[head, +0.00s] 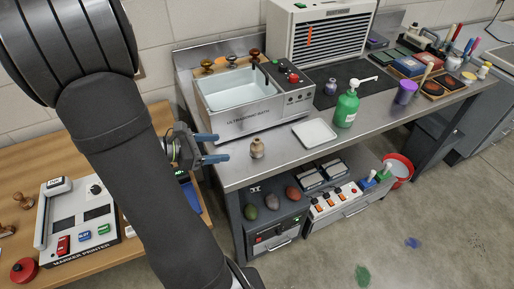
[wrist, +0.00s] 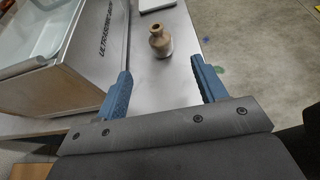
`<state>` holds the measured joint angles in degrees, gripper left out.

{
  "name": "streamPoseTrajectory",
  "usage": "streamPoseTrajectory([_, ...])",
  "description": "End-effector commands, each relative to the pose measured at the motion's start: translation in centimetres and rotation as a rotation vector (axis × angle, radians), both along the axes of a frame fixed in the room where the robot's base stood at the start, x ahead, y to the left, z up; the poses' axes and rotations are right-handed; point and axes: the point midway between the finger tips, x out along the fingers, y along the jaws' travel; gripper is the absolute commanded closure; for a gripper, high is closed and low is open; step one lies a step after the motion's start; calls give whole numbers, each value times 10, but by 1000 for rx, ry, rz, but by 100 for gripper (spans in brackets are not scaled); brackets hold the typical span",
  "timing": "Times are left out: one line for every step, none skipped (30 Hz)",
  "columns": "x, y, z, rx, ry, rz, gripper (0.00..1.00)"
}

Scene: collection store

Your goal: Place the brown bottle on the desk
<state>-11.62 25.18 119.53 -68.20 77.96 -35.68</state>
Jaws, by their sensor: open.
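The small brown bottle (head: 257,148) stands upright on the steel bench (head: 237,172), near its front left corner. It also shows in the wrist view (wrist: 161,42), top centre, beyond the fingertips and roughly in line with the gap between them. My gripper (head: 213,149) is open and empty, with blue fingers, just left of the bottle and apart from it. In the wrist view my gripper (wrist: 160,72) has the bench surface between its fingers. The wooden desk (head: 40,165) is at the left, partly hidden behind my arm.
The ultrasonic bath (head: 250,118) stands close behind the bottle. A white tray (head: 314,132) and a green pump bottle (head: 347,108) are to its right. A marker printer (head: 75,222), stamps and a red round item (head: 24,270) occupy the desk. The desk's back left is bare.

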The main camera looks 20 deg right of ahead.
Motion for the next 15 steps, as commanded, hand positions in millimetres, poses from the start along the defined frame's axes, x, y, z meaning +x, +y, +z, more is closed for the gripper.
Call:
streamPoseTrajectory([-1, -9, -4, 1, 2, -6, 35])
streamPoseTrajectory([-1, -14, -6, 1, 3, -6, 35])
streamPoseTrajectory([-1, -21, -8, 0, 2, -7, 35])
streamPoseTrajectory([-1, -26, -11, 1, 2, -7, 35])
streamPoseTrajectory([-1, -31, -13, 2, 2, -7, 35])
streamPoseTrajectory([-1, -37, -15, 1, 1, -8, 35])
streamPoseTrajectory([-1, -42, -17, 2, 0, -8, 35])
streamPoseTrajectory([-1, -47, -19, 2, 0, -8, 35])
streamPoseTrajectory([-1, -53, -22, 2, 0, -9, 35])
streamPoseTrajectory([-1, -58, -24, 2, 0, -9, 35])
streamPoseTrajectory([-1, -62, -26, 3, 0, -8, 35])
streamPoseTrajectory([-1, -69, -29, 2, -1, -9, 35])
streamPoseTrajectory([-1, -73, -31, 2, -1, -9, 35])
streamPoseTrajectory([-1, -77, -32, 3, -1, -8, 35])
streamPoseTrajectory([0, -82, -34, 3, -1, -8, 35])
